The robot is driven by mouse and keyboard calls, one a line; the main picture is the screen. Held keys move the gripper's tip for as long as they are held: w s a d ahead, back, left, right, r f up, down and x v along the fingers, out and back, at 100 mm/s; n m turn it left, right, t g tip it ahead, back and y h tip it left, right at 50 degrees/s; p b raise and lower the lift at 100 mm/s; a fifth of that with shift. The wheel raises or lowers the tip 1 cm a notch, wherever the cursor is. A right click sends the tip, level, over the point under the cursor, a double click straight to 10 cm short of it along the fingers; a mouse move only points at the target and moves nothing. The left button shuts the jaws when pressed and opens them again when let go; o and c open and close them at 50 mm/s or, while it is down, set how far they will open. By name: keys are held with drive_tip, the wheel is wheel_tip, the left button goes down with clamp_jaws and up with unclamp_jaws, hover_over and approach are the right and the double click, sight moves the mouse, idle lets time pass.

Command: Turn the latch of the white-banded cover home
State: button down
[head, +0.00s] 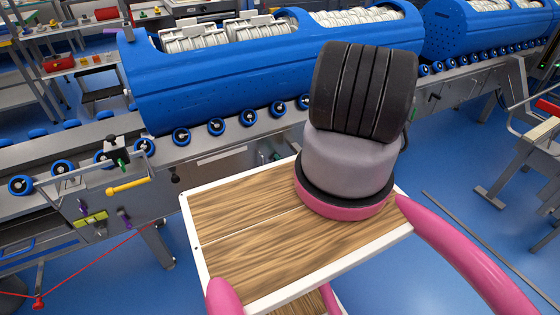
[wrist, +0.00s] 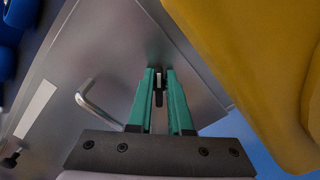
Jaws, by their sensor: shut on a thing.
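In the wrist view my gripper (wrist: 160,76) has its two green fingers closed on a small dark piece with a pale face, which looks like the latch (wrist: 158,92). It is at a grey metal panel that looks like the cover (wrist: 120,55), with a white band (wrist: 38,108) at the left. A bent metal handle (wrist: 88,98) stands out left of the fingers. How far the latch is turned cannot be told. In the head view a grey cover with a white band (head: 222,156) shows on the conveyor's side; my arm hides the gripper and latch there.
A large yellow surface (wrist: 255,60) fills the right of the wrist view, close to the fingers. In the head view blue tubs (head: 215,75) stand on the roller conveyor. A wood-topped deck with a white rim (head: 230,248) lies in front.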

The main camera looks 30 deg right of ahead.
drive_tip(key=shift+s+a+f+m, duration=0.15)
drive_tip(key=shift+f+m, duration=0.1)
drive_tip(key=shift+m, duration=0.35)
idle(3.6)
drive_tip(key=c, duration=0.9)
unclamp_jaws()
drive_tip(key=shift+o, duration=0.2)
drive_tip(key=shift+r, duration=0.1)
drive_tip(key=shift+d, duration=0.2)
